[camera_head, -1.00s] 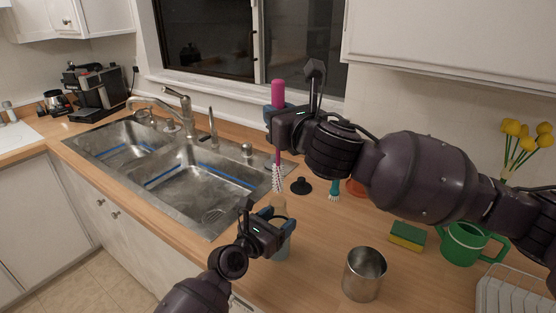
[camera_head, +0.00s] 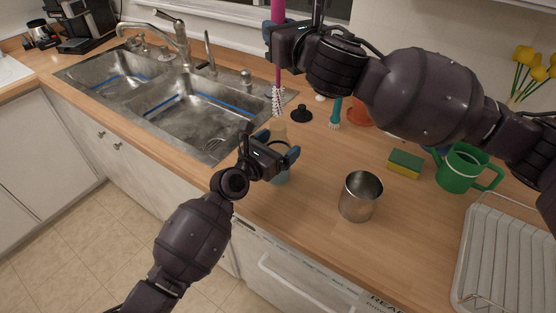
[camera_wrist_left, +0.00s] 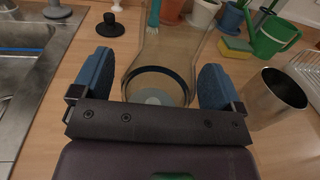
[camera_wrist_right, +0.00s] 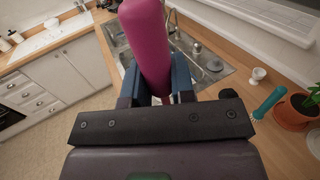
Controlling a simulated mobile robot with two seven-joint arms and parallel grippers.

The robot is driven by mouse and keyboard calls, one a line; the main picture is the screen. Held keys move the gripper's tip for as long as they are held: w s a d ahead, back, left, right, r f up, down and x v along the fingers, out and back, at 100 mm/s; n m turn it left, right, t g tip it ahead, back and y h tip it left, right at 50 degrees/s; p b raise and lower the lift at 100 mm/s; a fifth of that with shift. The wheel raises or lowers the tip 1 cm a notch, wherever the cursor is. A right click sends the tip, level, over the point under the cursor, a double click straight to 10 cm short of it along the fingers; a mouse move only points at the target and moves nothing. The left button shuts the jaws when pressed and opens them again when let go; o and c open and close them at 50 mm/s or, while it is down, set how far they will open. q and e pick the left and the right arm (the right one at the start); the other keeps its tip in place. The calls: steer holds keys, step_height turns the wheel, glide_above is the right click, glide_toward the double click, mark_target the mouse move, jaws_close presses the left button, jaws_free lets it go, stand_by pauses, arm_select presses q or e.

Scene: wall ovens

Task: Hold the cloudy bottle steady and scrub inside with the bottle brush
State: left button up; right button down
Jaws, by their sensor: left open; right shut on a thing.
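The clear, cloudy bottle (camera_head: 279,133) stands on the counter near the sink; it also shows in the left wrist view (camera_wrist_left: 165,50). My left gripper (camera_head: 274,158) is open, with its blue fingers on either side of the bottle and gaps showing in the left wrist view (camera_wrist_left: 155,85). My right gripper (camera_head: 278,42) is shut on the bottle brush's pink handle (camera_wrist_right: 146,38). The brush hangs upright, its white bristles (camera_head: 278,101) just above the bottle's mouth in the head view. I cannot tell whether the tip is inside.
A steel cup (camera_head: 360,196), a sponge (camera_head: 405,164), a green watering can (camera_head: 463,168) and a white dish rack (camera_head: 510,255) lie to the right. A black stopper (camera_head: 301,114) and a teal brush (camera_head: 336,112) are behind the bottle. The double sink (camera_head: 190,112) is left.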

arm_select(q)
steer(key=v, duration=1.2)
